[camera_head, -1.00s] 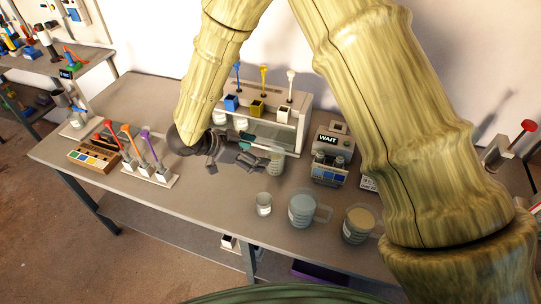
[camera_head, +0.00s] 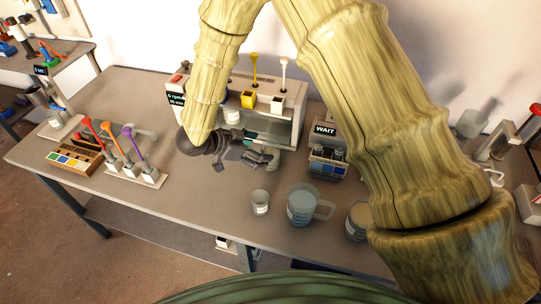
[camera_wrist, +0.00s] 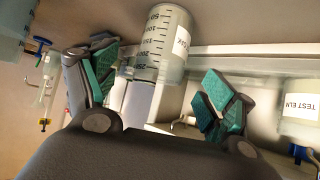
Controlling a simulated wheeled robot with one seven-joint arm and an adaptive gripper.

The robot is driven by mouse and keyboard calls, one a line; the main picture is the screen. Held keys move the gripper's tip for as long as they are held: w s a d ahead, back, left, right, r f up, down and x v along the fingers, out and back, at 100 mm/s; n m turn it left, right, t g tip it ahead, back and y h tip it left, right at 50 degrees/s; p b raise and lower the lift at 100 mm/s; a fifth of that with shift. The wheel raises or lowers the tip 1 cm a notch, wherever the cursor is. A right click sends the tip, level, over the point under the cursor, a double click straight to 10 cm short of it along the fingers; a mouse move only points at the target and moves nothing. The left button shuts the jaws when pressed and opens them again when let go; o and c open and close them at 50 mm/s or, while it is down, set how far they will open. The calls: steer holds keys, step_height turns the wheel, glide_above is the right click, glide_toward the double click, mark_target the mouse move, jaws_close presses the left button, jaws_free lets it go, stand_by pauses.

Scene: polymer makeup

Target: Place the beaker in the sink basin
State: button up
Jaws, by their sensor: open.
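A clear beaker (camera_wrist: 160,45) with graduation marks and a partly readable white label lies between and just beyond my fingers in the wrist view. My gripper (camera_wrist: 160,78) has its green-padded fingers spread, with visible gaps to the beaker. In the head view my gripper (camera_head: 258,158) is low over the bench, in front of a white apparatus. The beaker at its fingertips is hard to make out there. I cannot identify a sink basin in either view.
A small labelled cup (camera_head: 260,202) and a larger jug (camera_head: 304,205) stand near the bench's front edge. A box reading WAIT (camera_head: 325,150) is right of my gripper. A rack with colored tools (camera_head: 130,165) stands left. Bare bench (camera_head: 200,205) lies in front.

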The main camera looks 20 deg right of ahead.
mark_target(270, 151)
steer(key=shift+p+x, duration=1.1)
steer(key=shift+x, duration=1.85)
steer(key=shift+r, duration=0.1)
steer(key=c, duration=1.2)
steer(key=shift+r, duration=0.15)
